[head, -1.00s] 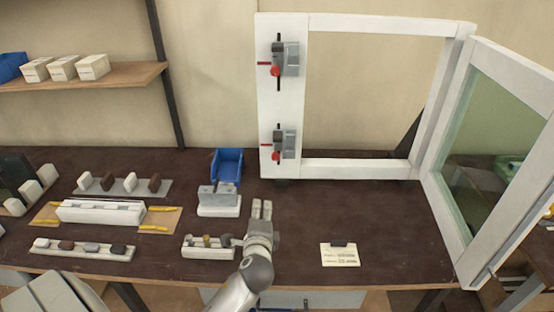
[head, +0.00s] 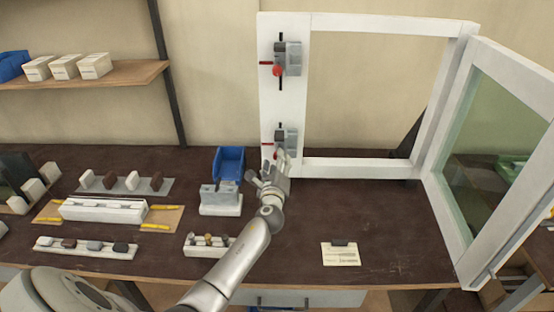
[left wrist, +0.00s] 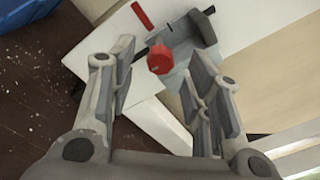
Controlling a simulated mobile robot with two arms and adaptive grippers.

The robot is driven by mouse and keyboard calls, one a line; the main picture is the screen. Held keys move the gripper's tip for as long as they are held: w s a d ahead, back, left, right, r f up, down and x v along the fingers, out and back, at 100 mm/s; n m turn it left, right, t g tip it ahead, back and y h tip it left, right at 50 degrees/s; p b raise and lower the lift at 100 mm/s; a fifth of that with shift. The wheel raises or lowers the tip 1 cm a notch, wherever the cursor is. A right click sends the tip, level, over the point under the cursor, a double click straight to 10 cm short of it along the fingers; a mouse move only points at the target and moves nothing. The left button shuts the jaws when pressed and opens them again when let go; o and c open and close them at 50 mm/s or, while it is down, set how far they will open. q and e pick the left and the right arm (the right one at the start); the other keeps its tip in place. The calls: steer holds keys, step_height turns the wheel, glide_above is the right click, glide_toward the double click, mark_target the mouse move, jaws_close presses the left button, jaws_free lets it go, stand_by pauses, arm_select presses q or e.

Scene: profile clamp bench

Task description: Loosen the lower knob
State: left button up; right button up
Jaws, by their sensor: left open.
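The lower clamp (head: 288,137) sits on the white frame's left post, partly hidden behind my left gripper in the head view. Its red knob (left wrist: 160,59) shows in the left wrist view, ahead of and between the fingers, apart from them. A red handle (left wrist: 141,15) and grey clamp parts (left wrist: 188,38) are beside it. My left gripper (head: 272,163) is open and empty just in front of the lower clamp; its spread fingers also show in the left wrist view (left wrist: 155,90). The upper clamp (head: 288,60) with its red knob (head: 278,71) is above. My right gripper is not in view.
The hinged glazed panel (head: 490,150) stands open at the right. A blue bin (head: 229,163) and a grey block on a white base (head: 220,207) stand left of my arm. A label card (head: 340,256) lies at right front on otherwise clear bench.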

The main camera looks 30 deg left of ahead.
arm_select(q)
steer(key=shift+x, duration=1.05)
steer(key=shift+c, duration=0.2)
jaws_close()
